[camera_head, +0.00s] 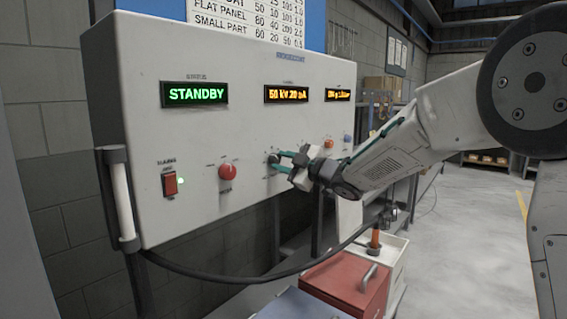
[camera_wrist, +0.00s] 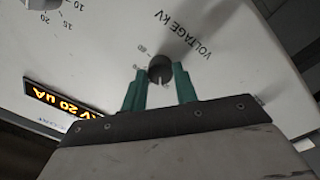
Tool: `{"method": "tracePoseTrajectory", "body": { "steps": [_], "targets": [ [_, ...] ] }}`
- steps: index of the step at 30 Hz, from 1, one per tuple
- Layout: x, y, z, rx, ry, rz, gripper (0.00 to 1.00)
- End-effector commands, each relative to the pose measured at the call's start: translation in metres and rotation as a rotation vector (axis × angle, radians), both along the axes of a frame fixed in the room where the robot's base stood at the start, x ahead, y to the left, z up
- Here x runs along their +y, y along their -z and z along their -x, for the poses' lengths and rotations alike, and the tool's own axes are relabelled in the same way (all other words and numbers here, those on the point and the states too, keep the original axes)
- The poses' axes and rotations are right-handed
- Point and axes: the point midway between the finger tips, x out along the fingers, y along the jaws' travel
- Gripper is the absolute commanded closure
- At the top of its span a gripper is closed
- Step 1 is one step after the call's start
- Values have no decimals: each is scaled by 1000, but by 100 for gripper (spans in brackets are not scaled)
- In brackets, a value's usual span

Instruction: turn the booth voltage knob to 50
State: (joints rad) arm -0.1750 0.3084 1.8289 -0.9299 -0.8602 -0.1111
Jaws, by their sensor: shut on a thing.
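The booth voltage knob (camera_wrist: 160,70) is a small dark round knob on the white control panel (camera_head: 130,80), with "VOLTAGE kV" printed beside it in the wrist view. In the head view the knob (camera_head: 273,159) sits below the middle display. My gripper (camera_wrist: 160,88) has its green fingers on both sides of the knob, shut on it. In the head view my gripper (camera_head: 278,162) reaches the panel from the right. The middle amber display (camera_head: 287,94) reads "50 kV 20 uA". The fingers partly hide the knob's scale.
A green STANDBY display (camera_head: 194,93), a red switch (camera_head: 169,184) and a red round button (camera_head: 228,171) are on the panel's left. A red box (camera_head: 347,284) and a dark cable (camera_head: 230,278) lie below.

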Motion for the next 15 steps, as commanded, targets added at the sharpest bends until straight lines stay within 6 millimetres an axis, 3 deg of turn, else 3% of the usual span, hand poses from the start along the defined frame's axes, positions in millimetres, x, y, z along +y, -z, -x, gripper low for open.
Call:
{"method": "tracePoseTrajectory", "body": {
  "steps": [15],
  "targets": [
    [-1, 0, -1, -155, 1, 133, 94]
  ]
}}
